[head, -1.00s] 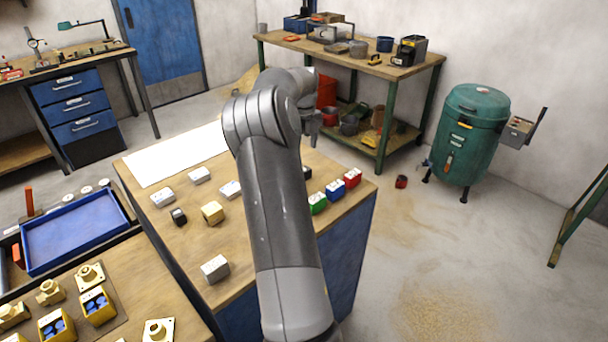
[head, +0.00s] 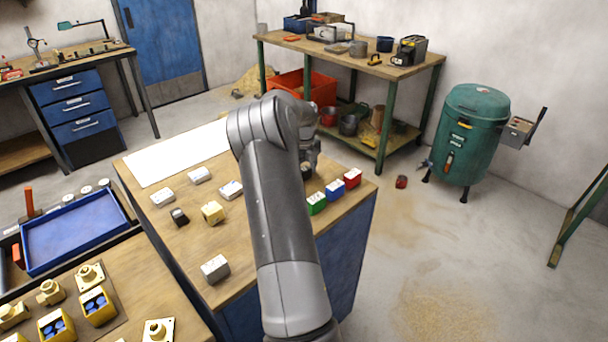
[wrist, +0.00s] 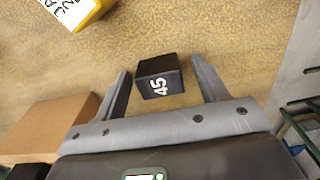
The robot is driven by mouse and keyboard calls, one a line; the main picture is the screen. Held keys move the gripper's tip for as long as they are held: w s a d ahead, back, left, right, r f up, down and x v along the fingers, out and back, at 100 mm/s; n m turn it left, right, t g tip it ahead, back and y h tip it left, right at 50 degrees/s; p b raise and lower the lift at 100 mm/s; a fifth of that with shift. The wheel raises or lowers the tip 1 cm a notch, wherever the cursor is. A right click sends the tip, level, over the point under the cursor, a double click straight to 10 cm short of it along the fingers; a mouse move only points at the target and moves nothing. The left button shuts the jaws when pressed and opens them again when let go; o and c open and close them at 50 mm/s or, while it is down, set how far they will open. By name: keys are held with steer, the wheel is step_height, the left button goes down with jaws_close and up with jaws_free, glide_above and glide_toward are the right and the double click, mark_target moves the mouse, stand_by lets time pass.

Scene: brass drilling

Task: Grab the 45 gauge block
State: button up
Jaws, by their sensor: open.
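The 45 gauge block (wrist: 158,78) is a small black block with a white "45" on it, in the wrist view. It stands on the wooden top between the two fingers of my gripper (wrist: 160,68). The fingers are open, one on each side, with a gap to the block on both sides. In the head view my gripper (head: 311,150) points down over the right part of the bench, and a dark block (head: 307,171) shows just below it, partly hidden.
Green (head: 316,204), blue (head: 335,191) and red (head: 352,178) blocks stand close by at the bench's right edge. Several grey blocks, a yellow block (head: 212,212) and another black block (head: 179,216) lie left of my arm. A yellow labelled thing (wrist: 75,10) shows in the wrist view.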

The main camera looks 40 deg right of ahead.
steer(key=shift+c, duration=0.4)
steer(key=c, duration=1.3)
steer(key=shift+o, duration=0.2)
steer(key=shift+r, duration=0.15)
